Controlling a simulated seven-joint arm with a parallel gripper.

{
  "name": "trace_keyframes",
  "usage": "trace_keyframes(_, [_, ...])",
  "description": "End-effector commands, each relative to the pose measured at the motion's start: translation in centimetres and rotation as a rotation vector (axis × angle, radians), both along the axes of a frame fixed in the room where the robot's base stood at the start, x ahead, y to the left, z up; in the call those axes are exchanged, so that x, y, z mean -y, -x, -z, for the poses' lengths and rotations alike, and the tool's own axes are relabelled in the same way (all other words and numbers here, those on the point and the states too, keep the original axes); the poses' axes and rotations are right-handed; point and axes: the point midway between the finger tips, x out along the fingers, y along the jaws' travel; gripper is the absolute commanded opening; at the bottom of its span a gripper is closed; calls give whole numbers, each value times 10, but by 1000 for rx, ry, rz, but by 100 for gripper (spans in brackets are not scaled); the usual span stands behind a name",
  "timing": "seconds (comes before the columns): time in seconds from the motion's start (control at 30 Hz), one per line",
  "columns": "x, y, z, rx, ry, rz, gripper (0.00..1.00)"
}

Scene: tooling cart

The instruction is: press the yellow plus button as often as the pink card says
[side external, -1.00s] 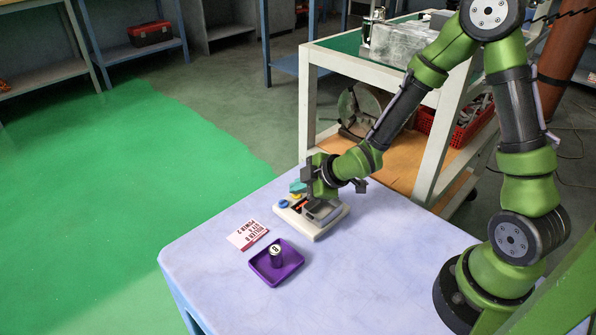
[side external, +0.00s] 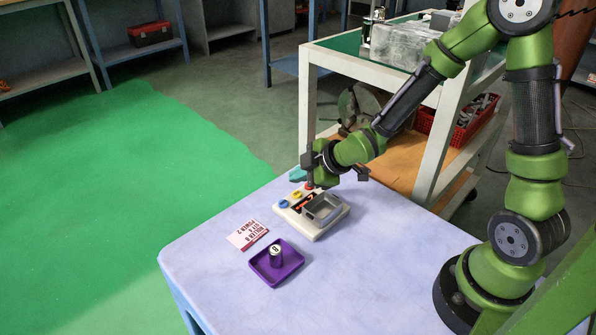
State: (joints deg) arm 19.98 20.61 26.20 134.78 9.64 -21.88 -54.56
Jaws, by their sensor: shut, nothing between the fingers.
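A cream button panel (side external: 322,232) stands on the table with a blue button (side external: 283,204), a yellow button (side external: 296,195) and a red one beneath my fingertips. A dark display with red marks lies beside the buttons, too small to read. The plus sign cannot be made out. A white and pink card (side external: 247,235) lies left of the panel; its print is upside down and small, with one line looking like "POWER 2". My gripper (side external: 309,183) is shut and empty, pointing down at the panel's far end, right of the yellow button. Whether it touches the red button is unclear.
A grey open-topped box (side external: 324,209) sits on the panel. A purple tray (side external: 292,267) holds a dark cylinder with a white marked top (side external: 276,253). A teal object (side external: 297,187) shows behind the panel. A white cart (side external: 308,100) stands behind the table. The table's right front is clear.

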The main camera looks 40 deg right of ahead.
Motion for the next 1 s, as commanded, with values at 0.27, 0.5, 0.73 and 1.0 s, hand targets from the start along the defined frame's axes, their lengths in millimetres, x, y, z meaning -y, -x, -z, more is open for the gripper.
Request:
trace_keyframes(0.27, [0, 0, -27, 2, 0, 1, 0])
trace_keyframes(0.5, [0, 0, -31, -1, 0, 1, 0])
trace_keyframes(0.73, [0, 0, -30, 0, -1, 1, 0])
trace_keyframes(1.0, [0, 0, -30, -1, 1, 1, 0])
